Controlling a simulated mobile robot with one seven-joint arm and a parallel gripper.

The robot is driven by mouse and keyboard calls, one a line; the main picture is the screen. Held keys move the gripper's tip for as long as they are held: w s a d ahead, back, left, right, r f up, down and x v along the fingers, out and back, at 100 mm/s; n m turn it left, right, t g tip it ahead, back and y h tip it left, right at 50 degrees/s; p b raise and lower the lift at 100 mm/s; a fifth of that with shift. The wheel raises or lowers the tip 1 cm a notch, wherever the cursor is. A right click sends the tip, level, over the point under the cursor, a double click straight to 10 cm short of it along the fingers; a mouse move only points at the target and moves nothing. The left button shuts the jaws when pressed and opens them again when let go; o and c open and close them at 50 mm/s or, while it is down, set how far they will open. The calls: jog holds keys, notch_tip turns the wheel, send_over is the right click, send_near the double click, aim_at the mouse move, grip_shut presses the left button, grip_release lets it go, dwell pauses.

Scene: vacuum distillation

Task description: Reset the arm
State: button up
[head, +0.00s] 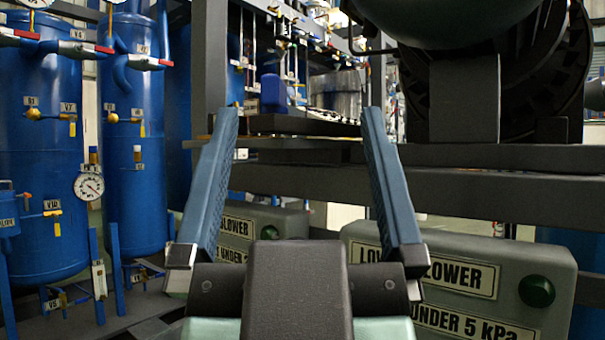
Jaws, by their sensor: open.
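The gripper is open and nothing is between the fingers. The dark wrist block at the bottom centre hides part of what lies behind it. No part of the gripper visibly touches anything.
Blue tanks (45,150) with valves and a pressure gauge (89,186) stand at the left. A dark steel frame beam (480,195) crosses behind the fingers. A grey-green blower box (465,275) sits lower right. A dark machine (465,95) stands upper right.

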dwell(0.3)
notch_tip(320, 180, up, 55)
jog(key=p, duration=5.5)
